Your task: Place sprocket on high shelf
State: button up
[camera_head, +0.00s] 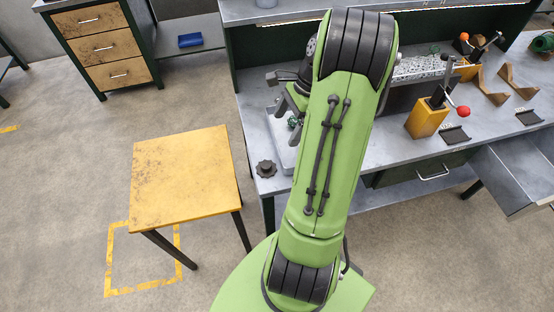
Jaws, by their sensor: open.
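A dark toothed disc (266,169), which looks like the sprocket, lies at the near left corner of the grey workbench (384,178). The high shelf (300,12) runs along the back of the bench at the top of the picture, above a lit strip. My gripper (277,92) is over the left end of the bench, beyond the disc and apart from it. Its fingers are spread and hold nothing that I can see. My green arm hides part of the gripper and the middle of the bench.
A yellow stool (183,176) stands left of the bench. Yellow clamp blocks (427,119) with levers and wooden brackets (490,86) stand on the right. An open drawer (512,178) juts out at right. A drawer cabinet (98,46) stands back left. The left floor is mostly clear.

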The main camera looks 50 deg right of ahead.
aim_at(266, 164)
jog(key=b+x, duration=0.5)
jog(key=x, duration=1.1)
jog(key=shift+w+a+b, duration=0.1)
jog(key=shift+a+b, duration=0.05)
jog(key=shift+b, duration=0.15)
jog(key=shift+r, duration=0.1)
jog(key=c, duration=1.5)
jog(key=shift+r, duration=0.3)
jog(key=shift+c, duration=0.7)
notch_tip(266, 164, up, 9)
jog(key=p, duration=0.3)
jog(key=shift+r, duration=0.25)
